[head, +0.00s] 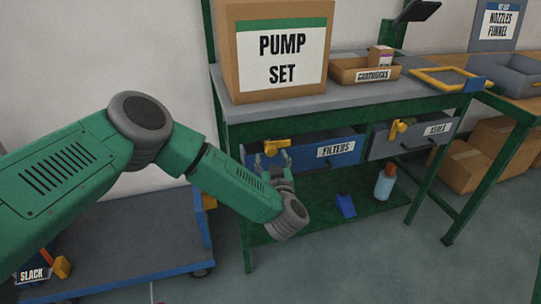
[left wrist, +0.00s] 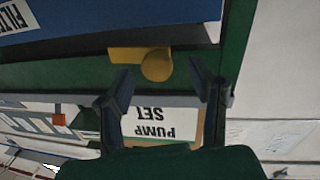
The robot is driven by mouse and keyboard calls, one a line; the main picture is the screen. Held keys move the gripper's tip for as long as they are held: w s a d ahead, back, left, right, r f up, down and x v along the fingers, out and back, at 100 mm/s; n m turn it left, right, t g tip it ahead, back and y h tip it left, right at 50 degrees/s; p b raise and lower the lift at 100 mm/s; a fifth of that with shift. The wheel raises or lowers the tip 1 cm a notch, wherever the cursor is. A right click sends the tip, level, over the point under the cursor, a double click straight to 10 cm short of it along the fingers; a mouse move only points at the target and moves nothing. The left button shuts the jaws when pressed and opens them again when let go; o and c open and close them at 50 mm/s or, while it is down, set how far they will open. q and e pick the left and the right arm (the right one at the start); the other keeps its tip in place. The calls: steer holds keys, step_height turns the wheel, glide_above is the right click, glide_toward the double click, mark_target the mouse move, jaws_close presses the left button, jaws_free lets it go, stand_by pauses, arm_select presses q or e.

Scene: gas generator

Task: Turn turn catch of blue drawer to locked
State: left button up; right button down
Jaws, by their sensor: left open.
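The blue drawer (head: 340,148), labelled FILTERS, sits shut under the bench top, and its front also shows in the left wrist view (left wrist: 100,38). Its yellow turn catch (head: 277,146) is at the drawer's left end, with its arm pointing right across toward the drawer. In the upside-down left wrist view the catch (left wrist: 154,64) has a round hub and a sideways arm. My left gripper (head: 272,161) is open just in front of the catch. In the wrist view its fingers (left wrist: 158,76) stand either side of the hub, apart from it. My right gripper is out of view.
A grey drawer (head: 412,140) with its own yellow catch (head: 398,130) is to the right. A PUMP SET box (head: 280,88) and a cartridge tray (head: 352,76) stand on the bench. A bottle (head: 385,182) and a blue block (head: 345,206) are on the lower shelf.

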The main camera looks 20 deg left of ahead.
mark_target(271, 153)
arm_select(q)
steer(key=x, duration=0.2)
steer(key=shift+w+a+f, duration=0.1)
steer(key=shift+w+a, duration=0.1)
steer(key=shift+a, duration=0.05)
steer(key=shift+w, duration=0.3)
steer(key=shift+w+d, duration=0.15)
steer(key=shift+d, duration=0.2)
steer(key=shift+a, duration=0.25)
jaws_close()
steer(key=shift+a, duration=0.1)
